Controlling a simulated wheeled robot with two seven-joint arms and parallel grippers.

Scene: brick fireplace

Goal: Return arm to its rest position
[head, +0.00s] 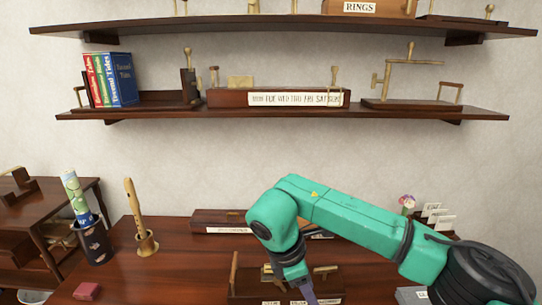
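My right arm, teal with a black joint, reaches in from the lower right across the desk (190,265). It bends downward at the middle of the view. Its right gripper (304,288) points down at the bottom edge, in front of a dark wooden rack with upright pegs (245,284). The fingertips are cut off or too small to tell whether they are open, and I see nothing clearly held. My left arm and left gripper are not in view.
A flute on a stand (136,220), a dark cup with rolled papers (94,244) and a small red block (87,291) stand left on the desk. A long dark box (205,222) lies behind the arm. Two wall shelves (150,112) hang above. The desk's left part has free room.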

